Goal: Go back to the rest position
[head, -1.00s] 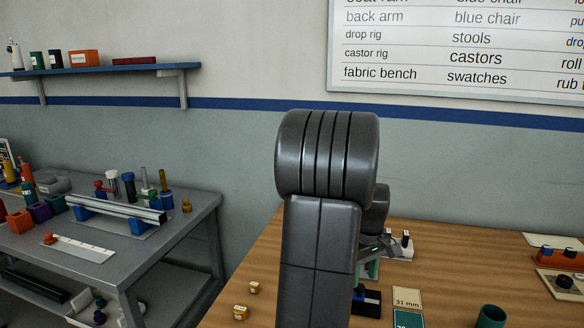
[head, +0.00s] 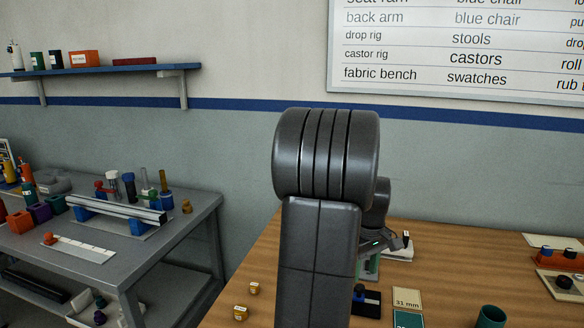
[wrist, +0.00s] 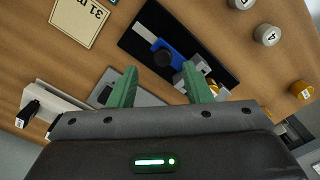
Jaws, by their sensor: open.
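My gripper (wrist: 162,88) shows in the wrist view with two green fingers spread apart and nothing between them. It is above the wooden table (head: 440,262). In the head view my arm stands in the middle, and its upper links hide most of the gripper. Beyond the fingers in the wrist view lies a black tray (wrist: 150,15) holding a blue tool with a black knob (wrist: 165,55). A grey plate (wrist: 143,98) lies partly behind the left finger.
A card marked 31 mm (head: 407,298) and a green cup (head: 490,317) are on the table. A white block (wrist: 50,97) is near the gripper. A grey bench (head: 150,245) stands at left; a wall is behind.

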